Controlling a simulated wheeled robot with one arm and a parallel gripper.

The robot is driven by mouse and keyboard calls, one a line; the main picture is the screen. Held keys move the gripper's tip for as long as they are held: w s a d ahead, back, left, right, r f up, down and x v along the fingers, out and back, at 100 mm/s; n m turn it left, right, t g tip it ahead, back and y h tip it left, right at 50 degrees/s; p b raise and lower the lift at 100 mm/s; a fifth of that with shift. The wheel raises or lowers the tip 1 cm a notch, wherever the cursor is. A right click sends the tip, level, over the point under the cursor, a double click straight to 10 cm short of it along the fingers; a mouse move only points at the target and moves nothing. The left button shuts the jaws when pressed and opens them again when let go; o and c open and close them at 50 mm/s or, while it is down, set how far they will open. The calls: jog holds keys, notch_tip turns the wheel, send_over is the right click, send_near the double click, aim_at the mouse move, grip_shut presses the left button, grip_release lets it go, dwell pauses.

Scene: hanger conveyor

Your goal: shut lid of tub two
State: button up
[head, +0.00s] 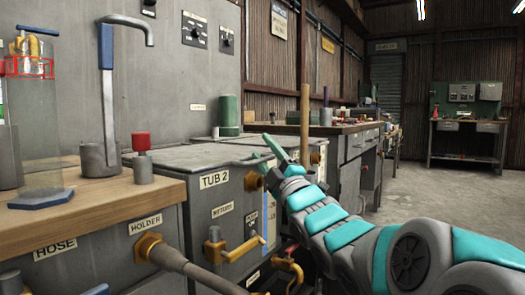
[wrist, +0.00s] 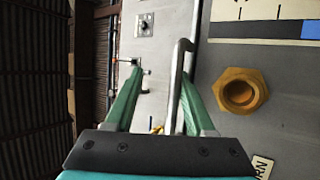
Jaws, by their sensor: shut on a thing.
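Tub two is the grey box with the "TUB 2" label (head: 214,180) in the head view, right of the wooden bench. Its grey lid (head: 195,155) appears to lie about flat on top; I cannot tell whether a small gap remains at the front. My gripper (head: 270,145) is at the tub's front upper right edge. The bar's far attachment is partly hidden by a finger.
A yellow hex fitting (head: 253,181) and a yellow valve handle (head: 243,249) stick out from the tub front. The wooden bench (head: 110,200) holds a glass cylinder (head: 38,120) and a tall blue-handled lever (head: 107,95). Open floor (head: 425,195) lies to the right.

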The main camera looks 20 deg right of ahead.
jog(key=a+v, duration=0.1)
jog(key=v, duration=0.5)
jog(key=shift+s+d+f, duration=0.25)
jog(key=shift+s+d, duration=0.15)
jog(key=shift+d, duration=0.15)
